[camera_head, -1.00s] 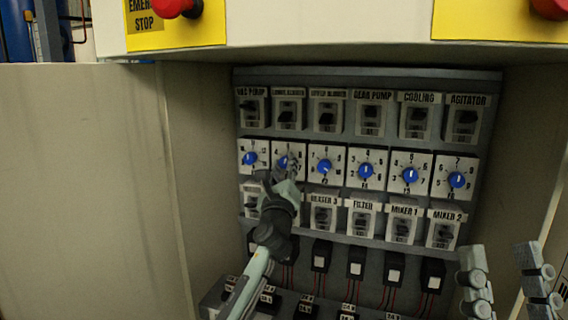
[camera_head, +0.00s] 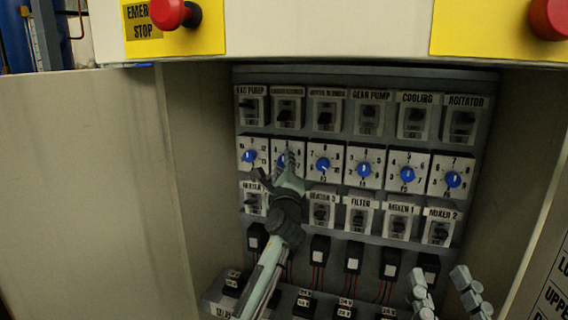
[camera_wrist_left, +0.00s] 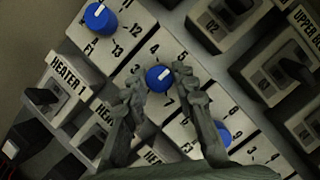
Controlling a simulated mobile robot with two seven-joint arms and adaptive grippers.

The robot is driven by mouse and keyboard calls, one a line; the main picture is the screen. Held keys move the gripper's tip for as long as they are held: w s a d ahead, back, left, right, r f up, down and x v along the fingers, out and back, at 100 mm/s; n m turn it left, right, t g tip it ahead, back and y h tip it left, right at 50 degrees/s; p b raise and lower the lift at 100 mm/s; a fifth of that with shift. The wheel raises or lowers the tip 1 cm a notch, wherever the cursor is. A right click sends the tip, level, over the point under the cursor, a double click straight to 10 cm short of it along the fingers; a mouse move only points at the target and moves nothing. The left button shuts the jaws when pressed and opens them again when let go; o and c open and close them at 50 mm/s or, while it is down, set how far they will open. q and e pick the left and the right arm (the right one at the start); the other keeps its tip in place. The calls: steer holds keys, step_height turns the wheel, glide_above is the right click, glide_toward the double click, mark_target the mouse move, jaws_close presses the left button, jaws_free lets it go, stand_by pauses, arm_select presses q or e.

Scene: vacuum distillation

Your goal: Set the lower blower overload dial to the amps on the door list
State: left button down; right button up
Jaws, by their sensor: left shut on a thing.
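The lower blower dial is a blue knob (camera_wrist_left: 158,78) on a white plate, second from left in the dial row, below the lower blower switch (camera_head: 288,112). My left gripper (camera_head: 290,158) is at this dial and largely covers it in the head view. In the left wrist view its two fingers (camera_wrist_left: 160,88) stand on either side of the knob, shut on it. The knob's white mark points up and right there; its exact reading is unclear. A door list (camera_head: 553,295) shows partly at the right edge, its amps out of view. My right gripper (camera_head: 442,278) is open and empty at lower right.
Neighbouring blue dials (camera_head: 322,164) sit close on the right, and the vac pump dial (camera_head: 249,156) on the left. Switch rows lie above and below. The cabinet's side walls and top edge frame the panel. Red emergency stops (camera_head: 170,13) project above.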

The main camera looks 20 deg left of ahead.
arm_select(q)
steer(key=shift+f, duration=0.1)
steer(key=c, duration=1.2)
jaws_free()
steer(key=v, duration=1.2)
steer(key=shift+s, duration=0.1)
